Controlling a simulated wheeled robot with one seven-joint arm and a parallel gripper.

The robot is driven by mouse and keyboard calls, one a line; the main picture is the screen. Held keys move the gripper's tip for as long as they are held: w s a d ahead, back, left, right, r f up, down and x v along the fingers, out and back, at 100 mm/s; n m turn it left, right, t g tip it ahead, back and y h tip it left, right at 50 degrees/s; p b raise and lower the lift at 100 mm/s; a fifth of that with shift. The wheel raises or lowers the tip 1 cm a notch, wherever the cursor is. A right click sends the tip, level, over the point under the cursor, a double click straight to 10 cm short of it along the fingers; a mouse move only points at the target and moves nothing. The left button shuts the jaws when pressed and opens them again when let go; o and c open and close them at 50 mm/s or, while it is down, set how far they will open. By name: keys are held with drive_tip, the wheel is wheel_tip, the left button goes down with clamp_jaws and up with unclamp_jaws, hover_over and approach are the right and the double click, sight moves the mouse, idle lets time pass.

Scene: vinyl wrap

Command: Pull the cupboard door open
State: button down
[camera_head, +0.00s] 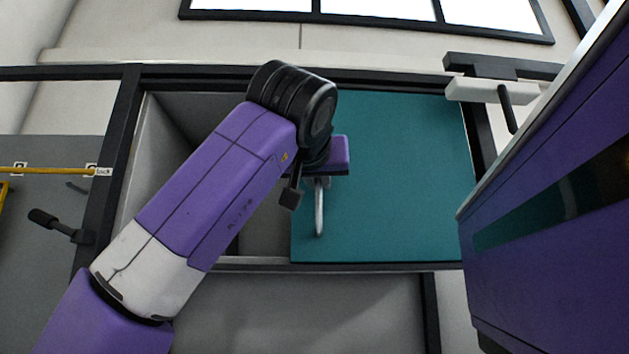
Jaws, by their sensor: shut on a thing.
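The cupboard door is a teal panel (400,180) covering the right part of a black-framed cupboard opening. A slim pale vertical handle (319,215) stands near its left edge. My purple and black arm reaches across from the lower left. My gripper (319,180) is at the upper part of the handle and shut on it. The fingertips are partly hidden by my wrist, so the exact grip is hard to see. Left of the door, the grey cupboard interior (180,120) shows uncovered, partly behind my arm.
A black frame post (122,150) borders the opening on the left. Beyond it is a grey panel with a black lever (55,222) and a yellow bar (45,171). A white and black fixture (490,90) is at the upper right. A large purple body fills the right side.

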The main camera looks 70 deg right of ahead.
drive_tip(key=shift+s+d, duration=0.1)
drive_tip(key=shift+s, duration=0.2)
drive_tip(key=c, duration=1.5)
unclamp_jaws()
drive_tip(key=shift+o, duration=0.2)
drive_tip(key=s+a+b, duration=0.1)
drive_tip(key=a, duration=0.6)
drive_tip(key=shift+a+b, duration=0.35)
